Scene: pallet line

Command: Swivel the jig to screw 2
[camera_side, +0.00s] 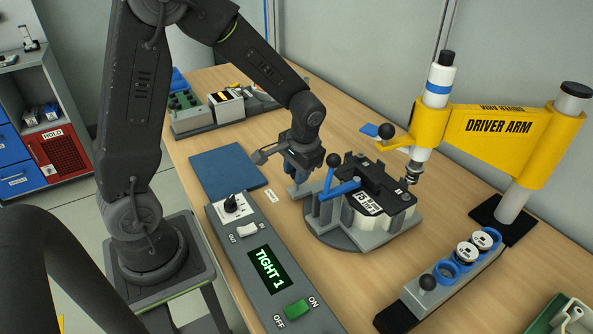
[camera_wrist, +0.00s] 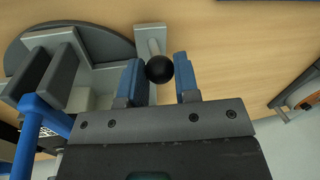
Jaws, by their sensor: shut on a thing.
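The jig (camera_side: 397,226) sits on a round dark turntable on the wooden table. It holds a black part (camera_side: 378,188) with a white label. A blue clamp lever (camera_side: 342,189) with a black ball knob stands on its near side. My gripper (camera_side: 296,186) is at the jig's left edge. In the wrist view, my gripper's blue fingers (camera_wrist: 159,80) are shut on a black ball knob (camera_wrist: 159,68) on a short grey arm (camera_wrist: 150,38) at the turntable rim. The yellow driver arm (camera_side: 495,124) stands to the right, its spindle (camera_side: 414,168) near the black part's right end.
A control box (camera_side: 262,262) displays "TIGHT 1" and has a green switch. A blue mat (camera_side: 229,171) lies left of my gripper. A grey strip with blue rings (camera_side: 462,268) is at the front right.

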